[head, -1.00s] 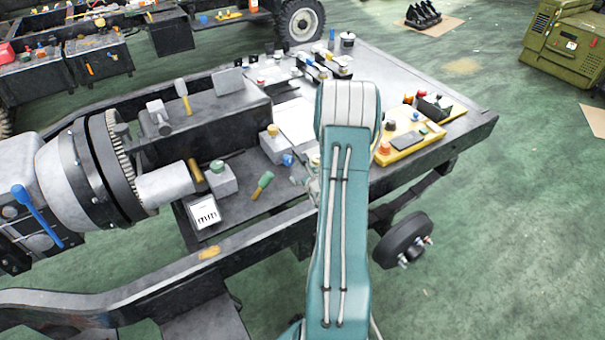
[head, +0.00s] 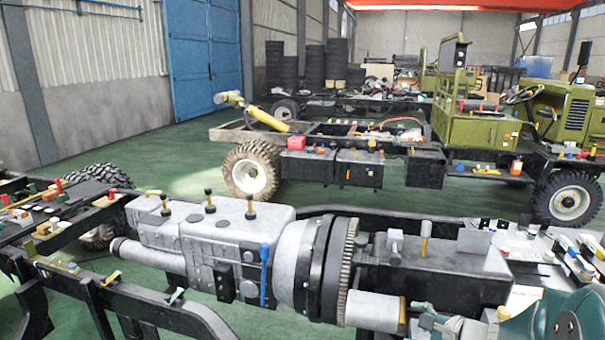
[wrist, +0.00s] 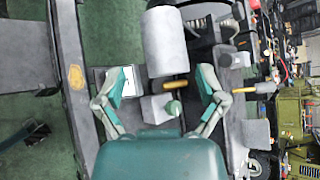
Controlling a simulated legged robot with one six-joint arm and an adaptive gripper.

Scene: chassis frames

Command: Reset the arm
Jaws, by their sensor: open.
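My gripper (wrist: 167,76) is open in the wrist view, its two teal fingers spread apart with nothing between their tips. Beyond the fingers are a grey cylinder (wrist: 170,42) and a small grey block with a green knob (wrist: 160,107). In the head view, my gripper (head: 432,318) shows small at the lower right, near the end of the pale cylinder (head: 371,311) on the chassis. My teal arm fills the bottom right corner there, and part of it is cut off by the frame.
A grey gearbox (head: 210,240) with a blue lever (head: 264,275) lies along the near chassis frame. A second chassis (head: 350,150) and a green truck cab (head: 470,130) stand behind. Green floor (head: 190,185) is open between them. A blue door (head: 203,60) is at the back.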

